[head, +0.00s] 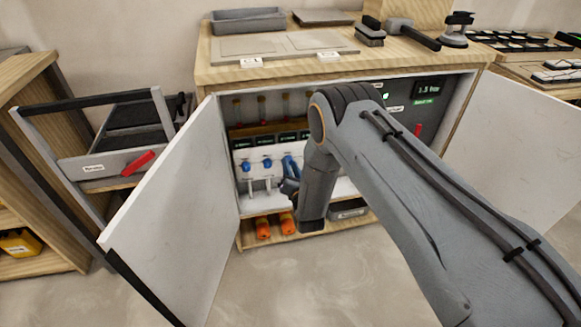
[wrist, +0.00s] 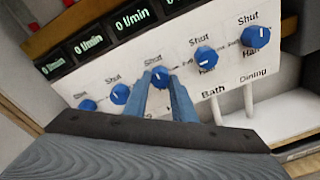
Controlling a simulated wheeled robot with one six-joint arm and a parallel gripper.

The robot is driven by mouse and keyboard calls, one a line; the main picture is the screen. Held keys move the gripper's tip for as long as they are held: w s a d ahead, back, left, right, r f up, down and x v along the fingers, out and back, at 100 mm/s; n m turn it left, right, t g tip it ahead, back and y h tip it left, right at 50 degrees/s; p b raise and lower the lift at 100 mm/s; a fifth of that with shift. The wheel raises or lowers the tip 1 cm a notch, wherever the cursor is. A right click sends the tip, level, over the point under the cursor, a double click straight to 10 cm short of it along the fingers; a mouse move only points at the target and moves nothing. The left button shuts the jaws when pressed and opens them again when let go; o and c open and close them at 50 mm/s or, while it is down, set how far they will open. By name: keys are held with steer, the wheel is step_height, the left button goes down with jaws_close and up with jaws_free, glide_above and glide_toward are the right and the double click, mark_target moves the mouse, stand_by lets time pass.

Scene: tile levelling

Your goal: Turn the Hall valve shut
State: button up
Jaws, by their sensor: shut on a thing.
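A white valve panel (wrist: 228,75) carries a row of blue knobs with "Shut" printed above them. My gripper (wrist: 158,82) is shut on the middle blue knob (wrist: 160,74), one blue finger on each side. A pale mark shows on this knob, but its exact angle is hard to tell. Its name label is hidden by my fingers, so I cannot read whether it is Hall. To its right are the Bath knob (wrist: 204,59) and the Dining knob (wrist: 256,37). In the head view, my gripper (head: 290,168) is at the panel inside the cabinet, partly behind my arm.
Two more blue knobs (wrist: 120,93) (wrist: 87,105) sit to the left. Flow displays reading 0 l/min (wrist: 133,20) run above. The cabinet's left door (head: 175,195) and right door (head: 510,125) stand open. Orange objects (head: 263,228) lie on the cabinet floor.

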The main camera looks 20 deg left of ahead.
steer(key=o, duration=1.1)
steer(key=shift+c, duration=0.2)
steer(key=v, duration=0.7)
steer(key=shift+s+d+p, duration=0.25)
steer(key=shift+s+p, duration=0.05)
steer(key=shift+s, duration=0.05)
